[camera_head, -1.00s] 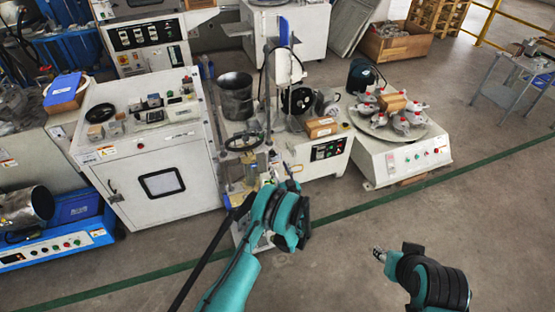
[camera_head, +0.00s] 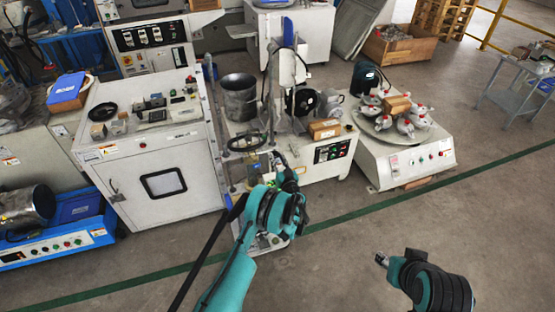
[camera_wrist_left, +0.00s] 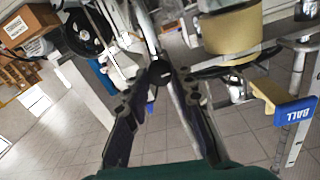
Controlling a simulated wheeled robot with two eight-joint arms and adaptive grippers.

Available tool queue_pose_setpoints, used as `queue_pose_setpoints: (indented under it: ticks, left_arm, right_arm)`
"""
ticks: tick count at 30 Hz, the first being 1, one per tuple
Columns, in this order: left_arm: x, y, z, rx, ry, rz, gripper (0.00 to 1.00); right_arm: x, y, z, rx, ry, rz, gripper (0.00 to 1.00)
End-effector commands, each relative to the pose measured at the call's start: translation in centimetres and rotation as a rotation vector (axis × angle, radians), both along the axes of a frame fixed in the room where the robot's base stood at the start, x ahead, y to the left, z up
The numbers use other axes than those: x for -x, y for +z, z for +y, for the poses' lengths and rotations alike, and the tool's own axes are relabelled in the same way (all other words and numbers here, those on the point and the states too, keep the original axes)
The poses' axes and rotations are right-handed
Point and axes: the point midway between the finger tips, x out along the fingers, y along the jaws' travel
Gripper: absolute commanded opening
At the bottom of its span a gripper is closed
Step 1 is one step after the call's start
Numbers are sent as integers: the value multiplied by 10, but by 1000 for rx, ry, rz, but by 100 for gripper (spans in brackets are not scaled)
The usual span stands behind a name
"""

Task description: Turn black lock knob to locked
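My left gripper (camera_head: 278,160) reaches the front of the white machine stand in the middle of the head view. The left wrist view shows its two dark fingers (camera_wrist_left: 162,75) slanting toward each other with a gap between the tips. A small black piece (camera_wrist_left: 159,72), which looks like the lock knob, sits in or just behind that gap; I cannot tell whether the fingers touch it. The knob's locked or unlocked position cannot be read. In the head view the knob is hidden or too small to tell. My right gripper (camera_head: 381,259) is over bare floor, too small to read.
The left wrist view shows a blue tag marked BALL (camera_wrist_left: 294,110) and a tan roller (camera_wrist_left: 232,30) beside the fingers. A white cabinet (camera_head: 150,165) stands left of the stand. A round turntable machine (camera_head: 410,165) stands right. The floor in front is clear.

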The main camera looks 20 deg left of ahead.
Motion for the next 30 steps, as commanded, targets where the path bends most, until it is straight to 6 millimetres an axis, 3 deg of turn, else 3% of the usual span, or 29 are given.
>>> queue_pose_setpoints:
  ticks: [14,30]
  left_arm:
    - [0,0,0,-115,0,78,0]
    - [-1,0,-1,-522,0,353,0]
  right_arm:
    - [0,0,0,0,0,0,40]
    - [0,0,0,0,0,0,40]
